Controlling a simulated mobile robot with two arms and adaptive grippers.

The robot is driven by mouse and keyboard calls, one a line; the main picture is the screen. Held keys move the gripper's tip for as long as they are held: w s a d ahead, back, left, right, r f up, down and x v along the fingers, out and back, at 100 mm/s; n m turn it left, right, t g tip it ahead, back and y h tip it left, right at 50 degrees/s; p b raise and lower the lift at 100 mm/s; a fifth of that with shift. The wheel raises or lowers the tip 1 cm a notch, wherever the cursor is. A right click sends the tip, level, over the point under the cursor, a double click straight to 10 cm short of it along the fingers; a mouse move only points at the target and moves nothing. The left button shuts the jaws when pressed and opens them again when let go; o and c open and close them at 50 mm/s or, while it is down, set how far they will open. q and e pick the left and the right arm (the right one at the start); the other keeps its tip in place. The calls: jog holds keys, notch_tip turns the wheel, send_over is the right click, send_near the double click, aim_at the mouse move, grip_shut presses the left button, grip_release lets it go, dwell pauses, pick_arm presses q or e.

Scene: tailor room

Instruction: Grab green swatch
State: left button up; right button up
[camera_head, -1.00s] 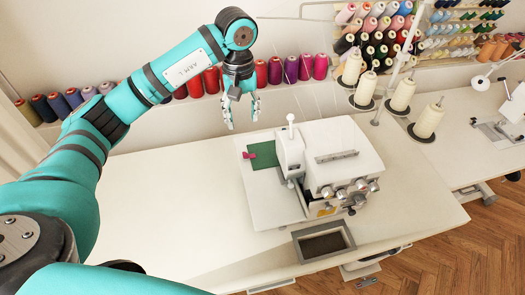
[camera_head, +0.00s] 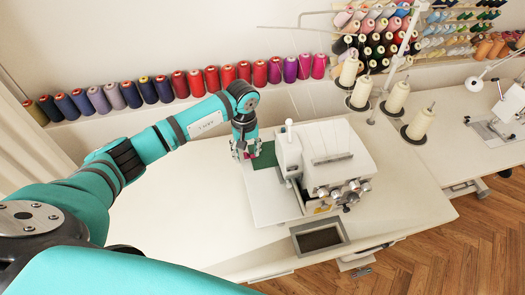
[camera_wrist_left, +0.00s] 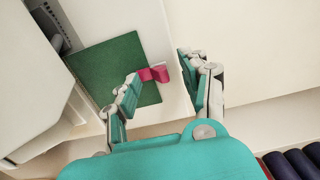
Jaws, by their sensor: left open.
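The green swatch (camera_head: 265,156) lies flat on the white plate (camera_head: 262,195) at the left side of the white sewing machine (camera_head: 338,160). A pink clip (camera_head: 254,149) is on its left edge. My left gripper (camera_head: 244,155) is over that edge and partly hides the clip. In the left wrist view the green swatch (camera_wrist_left: 115,68) and the pink clip (camera_wrist_left: 155,74) show beyond the fingertips. The left gripper (camera_wrist_left: 165,68) is open there, with the clip between the lines of its two fingers and nothing held. My right gripper is not in view.
The machine stands close to the right of the swatch. Cones of thread (camera_head: 348,70) stand behind it. A row of colored spools (camera_head: 180,85) lines the ledge along the wall. The table (camera_head: 180,200) left of the plate is clear.

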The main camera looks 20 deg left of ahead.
pick_arm(q)
jog(key=shift+f, duration=0.1)
jog(key=shift+c, duration=0.3)
jog(key=c, duration=0.8)
jog(key=shift+o, duration=0.2)
